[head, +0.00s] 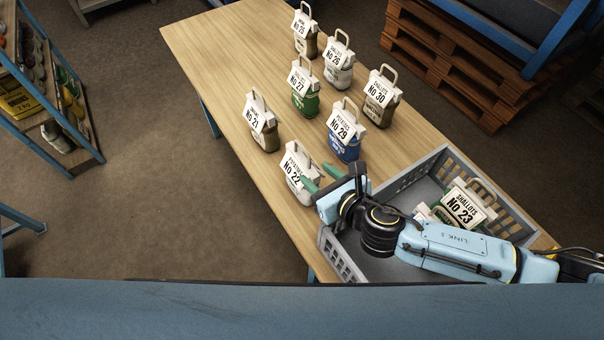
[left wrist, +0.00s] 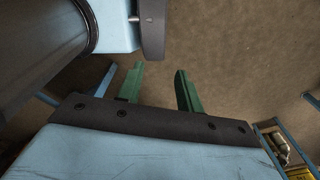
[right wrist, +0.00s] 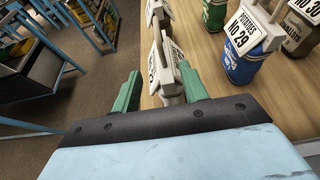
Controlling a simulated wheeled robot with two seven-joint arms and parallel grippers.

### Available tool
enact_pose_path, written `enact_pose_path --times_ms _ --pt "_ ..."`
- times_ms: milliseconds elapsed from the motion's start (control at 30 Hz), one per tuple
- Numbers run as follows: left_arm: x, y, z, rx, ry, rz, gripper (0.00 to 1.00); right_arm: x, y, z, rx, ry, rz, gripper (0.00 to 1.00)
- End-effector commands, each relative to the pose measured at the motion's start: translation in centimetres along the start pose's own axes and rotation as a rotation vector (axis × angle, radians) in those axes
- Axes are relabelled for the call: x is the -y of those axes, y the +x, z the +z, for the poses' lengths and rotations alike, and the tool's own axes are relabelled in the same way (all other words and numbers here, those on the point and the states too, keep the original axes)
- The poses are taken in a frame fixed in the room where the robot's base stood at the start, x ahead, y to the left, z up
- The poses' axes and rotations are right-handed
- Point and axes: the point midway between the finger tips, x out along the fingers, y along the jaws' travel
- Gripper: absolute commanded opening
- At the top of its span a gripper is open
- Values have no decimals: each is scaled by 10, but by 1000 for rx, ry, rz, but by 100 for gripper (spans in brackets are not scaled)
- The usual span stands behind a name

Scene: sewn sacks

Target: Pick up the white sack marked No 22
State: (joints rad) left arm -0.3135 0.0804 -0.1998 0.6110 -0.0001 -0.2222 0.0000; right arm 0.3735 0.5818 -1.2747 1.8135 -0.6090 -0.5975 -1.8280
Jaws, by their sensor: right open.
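The white sack marked No 22 (head: 297,173) stands upright near the left long edge of the wooden table, close to the grey crate. My right gripper (head: 321,178) is open beside it, its green fingers pointing at the sack. In the right wrist view the white sack (right wrist: 170,72) shows between and just beyond the open fingertips (right wrist: 158,88), partly hidden by one finger. I cannot tell whether they touch it. My left gripper (left wrist: 160,84) is open and empty over the floor in the left wrist view; it is not seen in the head view.
A blue sack No 29 (head: 346,143) stands close behind No 22. No 21 (head: 264,133), green No 27 (head: 304,98) and several other sacks stand further back. The grey crate (head: 408,176) holds sack No 23 (head: 467,204). The table (head: 222,60) is bare at its far left.

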Motion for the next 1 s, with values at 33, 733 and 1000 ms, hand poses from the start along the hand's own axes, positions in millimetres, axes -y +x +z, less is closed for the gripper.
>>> enact_pose_path --times_ms 33,733,1000 --pt "0 1 -1 -2 0 0 36 0 7 0 2 -1 0 44" --pt "2 7 -19 -31 1 -3 36 4 67 0 0 1 1 44" --pt "2 7 -14 -23 1 -2 36 4 66 0 0 0 0 28"
